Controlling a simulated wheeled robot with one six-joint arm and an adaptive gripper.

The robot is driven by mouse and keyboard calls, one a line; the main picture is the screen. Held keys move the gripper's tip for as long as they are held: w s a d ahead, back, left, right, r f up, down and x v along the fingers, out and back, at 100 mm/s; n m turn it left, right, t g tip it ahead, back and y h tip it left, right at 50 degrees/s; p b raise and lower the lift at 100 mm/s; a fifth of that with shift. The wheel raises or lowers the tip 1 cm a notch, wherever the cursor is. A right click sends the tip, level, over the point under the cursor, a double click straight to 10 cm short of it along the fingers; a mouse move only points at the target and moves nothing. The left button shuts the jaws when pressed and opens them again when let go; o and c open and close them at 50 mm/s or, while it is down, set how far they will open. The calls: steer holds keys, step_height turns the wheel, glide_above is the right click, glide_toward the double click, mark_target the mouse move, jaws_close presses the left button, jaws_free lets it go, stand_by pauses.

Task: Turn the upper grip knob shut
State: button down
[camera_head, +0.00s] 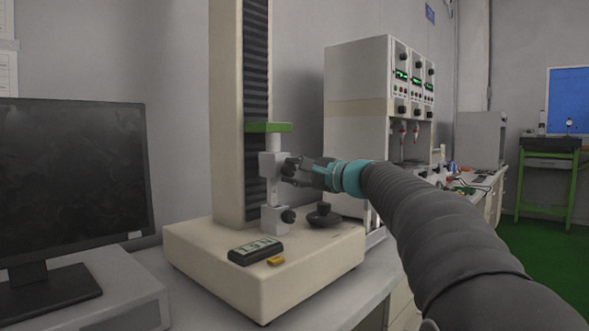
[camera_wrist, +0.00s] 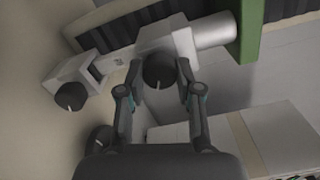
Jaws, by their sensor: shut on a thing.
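The upper grip (camera_head: 269,165) is a light grey block below the green crosshead (camera_head: 269,127) of the test machine. Its black round upper grip knob (camera_wrist: 159,70) faces the wrist camera and has a pale mark near its lower rim. My gripper (camera_head: 293,172) is at this knob, with one finger on each side, and it is shut on it. In the wrist view my gripper (camera_wrist: 159,72) has its fingertips beside the knob. The lower grip (camera_head: 271,220) has its own black knob (camera_head: 288,216); a strip (camera_head: 274,195) runs between the grips.
A black handset (camera_head: 256,250), a small yellow block (camera_head: 276,260) and a dark round object (camera_head: 324,216) rest on the machine base (camera_head: 215,265). A monitor (camera_head: 70,180) stands left. A tall instrument cabinet (camera_head: 358,80) stands behind my arm.

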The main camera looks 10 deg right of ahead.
steer(key=shift+d+m, duration=0.1)
steer(key=shift+m, duration=0.2)
steer(key=c, duration=0.8)
jaws_free()
steer(key=shift+o, duration=0.2)
steer(key=v, duration=1.2)
